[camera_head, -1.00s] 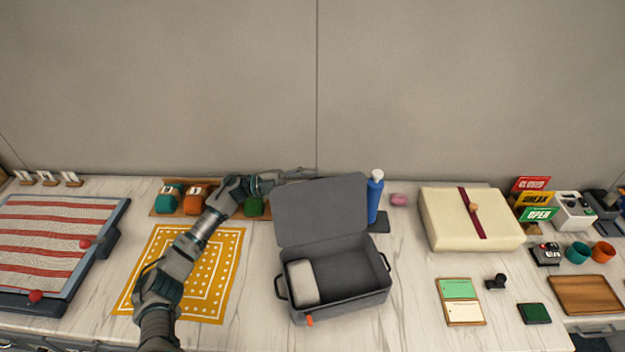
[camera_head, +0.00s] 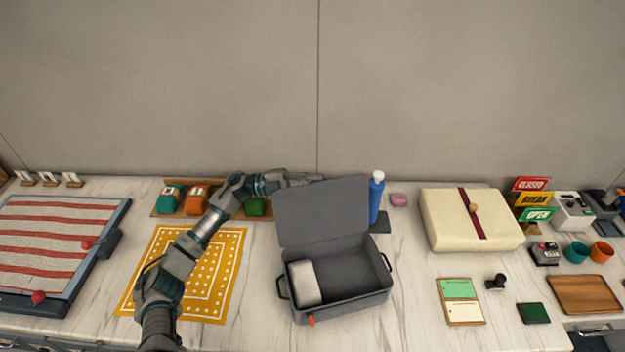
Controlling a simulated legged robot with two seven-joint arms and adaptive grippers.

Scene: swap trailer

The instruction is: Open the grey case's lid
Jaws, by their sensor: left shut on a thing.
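The grey case (camera_head: 345,305) stands on the white table in the middle of the view. Its lid (camera_head: 322,212) is raised and stands upright at the back, so the inside shows. A pale block (camera_head: 304,282) lies in the left part of the case. An orange latch (camera_head: 311,321) is at its front, and dark handles are on both sides. My left gripper (camera_head: 300,179) is at the lid's top left edge, partly hidden behind the lid. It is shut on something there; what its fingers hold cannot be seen. My right gripper is not in view.
A blue bottle (camera_head: 376,197) stands close to the lid's right side. A cream box with a red ribbon (camera_head: 455,218) lies farther right. A yellow patterned mat (camera_head: 224,291) lies left of the case. Bare table shows between the case and the green-and-white cards (camera_head: 461,301).

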